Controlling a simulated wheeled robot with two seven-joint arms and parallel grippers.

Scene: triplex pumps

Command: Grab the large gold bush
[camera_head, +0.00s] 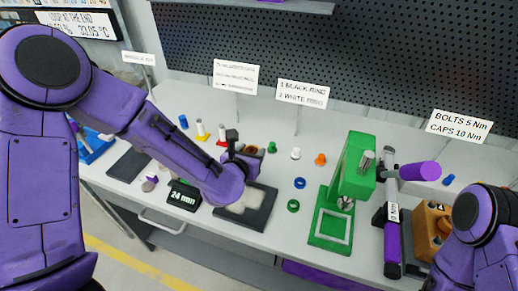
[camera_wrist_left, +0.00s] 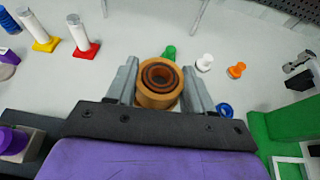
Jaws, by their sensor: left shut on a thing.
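The large gold bush (camera_wrist_left: 157,86) is a gold-brown ring with a darker inner ring. In the left wrist view it sits between the two grey fingers of my left gripper (camera_wrist_left: 158,88), which are shut on it. In the head view my left gripper (camera_head: 240,150) is over the workbench, and the bush (camera_head: 251,149) shows small and partly hidden beside the fingers. My right arm comes in at the right edge, and its gripper is not in view.
A green press (camera_head: 345,178) stands right of centre, with a purple-handled torque tool (camera_head: 392,235) beside it. A dark mat (camera_head: 262,213) lies below my left wrist. Small green, white, orange and blue parts lie around the gripper. A perforated dark panel (camera_head: 390,60) is behind.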

